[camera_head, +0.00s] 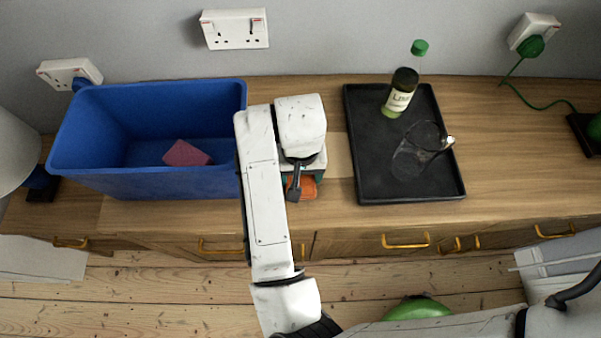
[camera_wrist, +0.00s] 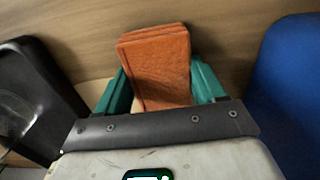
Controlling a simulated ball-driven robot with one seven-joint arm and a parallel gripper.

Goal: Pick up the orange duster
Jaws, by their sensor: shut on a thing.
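The orange duster (camera_wrist: 157,62) looks like a folded stack of cloth and sits between the two green fingers of my gripper (camera_wrist: 160,88) in the wrist view. My gripper is shut on it. In the head view the duster (camera_head: 302,187) shows only as a small orange patch below my gripper (camera_head: 303,180), over the front part of the wooden counter. My arm hides the rest of it. I cannot tell whether the duster touches the counter.
A blue crate (camera_head: 150,185) with a dark red block (camera_head: 187,153) inside stands left of my arm. A black tray (camera_head: 410,190) to the right holds a green-capped bottle (camera_head: 402,92) and a clear glass (camera_head: 415,150). A green cable (camera_head: 545,106) lies at far right.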

